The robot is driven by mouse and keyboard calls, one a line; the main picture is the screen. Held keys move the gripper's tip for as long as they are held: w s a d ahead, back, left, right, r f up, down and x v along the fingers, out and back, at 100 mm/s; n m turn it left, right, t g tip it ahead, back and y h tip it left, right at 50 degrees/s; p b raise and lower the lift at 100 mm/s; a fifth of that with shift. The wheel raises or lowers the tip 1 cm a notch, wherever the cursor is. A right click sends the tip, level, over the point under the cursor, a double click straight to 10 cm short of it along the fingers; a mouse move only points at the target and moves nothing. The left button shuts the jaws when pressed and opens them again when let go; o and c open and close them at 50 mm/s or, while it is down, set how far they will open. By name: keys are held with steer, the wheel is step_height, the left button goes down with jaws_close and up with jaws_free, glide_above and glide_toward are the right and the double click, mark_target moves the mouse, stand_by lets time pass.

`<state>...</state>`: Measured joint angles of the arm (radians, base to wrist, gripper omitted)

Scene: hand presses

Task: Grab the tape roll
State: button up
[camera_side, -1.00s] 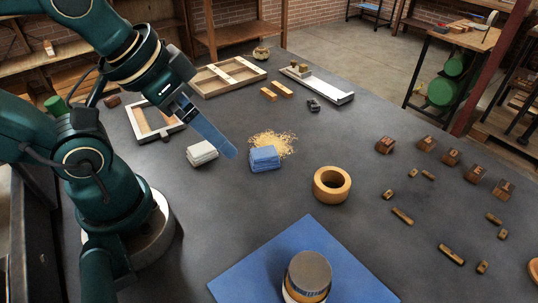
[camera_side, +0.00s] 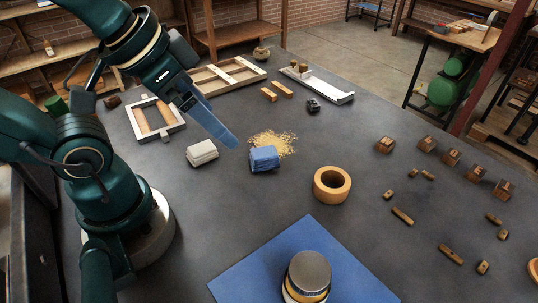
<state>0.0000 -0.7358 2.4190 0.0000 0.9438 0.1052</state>
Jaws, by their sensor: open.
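The tape roll (camera_side: 332,184) is a thick tan ring lying flat on the dark table, right of centre, with its hole facing up. My gripper (camera_side: 232,143) reaches down from the upper left with long blue fingers. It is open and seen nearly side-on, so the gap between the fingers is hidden. It is empty, up and to the left of the tape roll and clearly apart from it.
A blue block (camera_side: 265,158) sits beside yellow crumbs (camera_side: 273,143), with a white block (camera_side: 202,153) to its left. A tin (camera_side: 308,272) stands on a blue mat (camera_side: 243,277) in front. Several wooden stamps (camera_side: 385,145) and small bars lie right. Bare table surrounds the roll.

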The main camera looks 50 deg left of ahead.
steer(key=w+d+r+m+g, duration=0.1)
steer(key=w+r+m, duration=0.25)
steer(key=w, duration=0.35)
steer(key=m+g, duration=0.5)
glide_above(331, 186)
step_height(331, 186, down, 16)
steer(key=shift+r, duration=0.1)
steer(key=shift+f, duration=2.4)
steer(key=c, duration=1.1)
